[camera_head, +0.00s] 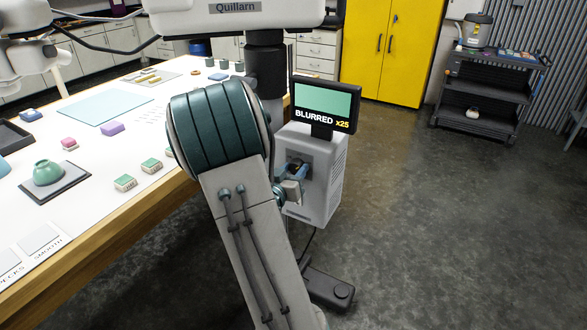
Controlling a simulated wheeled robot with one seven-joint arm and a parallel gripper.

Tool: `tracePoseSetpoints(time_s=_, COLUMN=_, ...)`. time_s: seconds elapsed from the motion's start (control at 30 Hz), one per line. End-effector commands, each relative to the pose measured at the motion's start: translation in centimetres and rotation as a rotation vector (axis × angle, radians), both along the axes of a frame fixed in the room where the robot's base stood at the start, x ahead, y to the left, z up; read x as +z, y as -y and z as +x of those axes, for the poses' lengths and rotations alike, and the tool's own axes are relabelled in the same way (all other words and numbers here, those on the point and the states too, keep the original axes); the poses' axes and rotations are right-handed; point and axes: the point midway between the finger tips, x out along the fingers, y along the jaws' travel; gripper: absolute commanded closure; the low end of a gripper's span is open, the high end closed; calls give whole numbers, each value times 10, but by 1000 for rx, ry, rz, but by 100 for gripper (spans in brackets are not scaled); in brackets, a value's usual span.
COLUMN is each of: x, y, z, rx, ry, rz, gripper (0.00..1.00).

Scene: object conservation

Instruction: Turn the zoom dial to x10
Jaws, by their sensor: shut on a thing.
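A white machine box (325,180) stands at the right end of the table. A black-framed screen (327,103) on top of it reads "BLURRED x25". The zoom dial sits at the dark recess on the box's front, mostly hidden behind my gripper and arm. My gripper (299,172) is at that recess, its bluish fingers shut on the dial. The dial's marks cannot be made out.
The white table (100,215) at left holds a green bowl (48,172) on a dark mat and several small coloured blocks. A black pedal-like unit (328,288) lies on the floor below the box. The floor at right is clear, up to a dark cart (480,125).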

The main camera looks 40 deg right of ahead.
Motion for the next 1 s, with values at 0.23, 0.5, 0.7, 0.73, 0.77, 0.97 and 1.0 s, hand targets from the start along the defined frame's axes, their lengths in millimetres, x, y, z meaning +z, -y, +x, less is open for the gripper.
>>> tracePoseSetpoints(time_s=0.23, x=3, y=-1, z=2, rx=3, ry=-221, rz=-90, gripper=82)
tracePoseSetpoints(time_s=0.5, x=3, y=-2, z=2, rx=2, ry=-445, rz=-183, gripper=82)
tracePoseSetpoints(time_s=0.7, x=3, y=-1, z=3, rx=2, ry=-575, rz=-238, gripper=82)
tracePoseSetpoints(time_s=0.73, x=2, y=-1, z=3, rx=2, ry=-592, rz=-244, gripper=82)
tracePoseSetpoints(time_s=0.77, x=2, y=-2, z=3, rx=3, ry=-606, rz=-250, gripper=82)
tracePoseSetpoints(time_s=0.97, x=1, y=-1, z=3, rx=1, ry=-679, rz=-281, gripper=82)
tracePoseSetpoints(time_s=1.0, x=1, y=-1, z=3, rx=1, ry=-688, rz=-284, gripper=82)
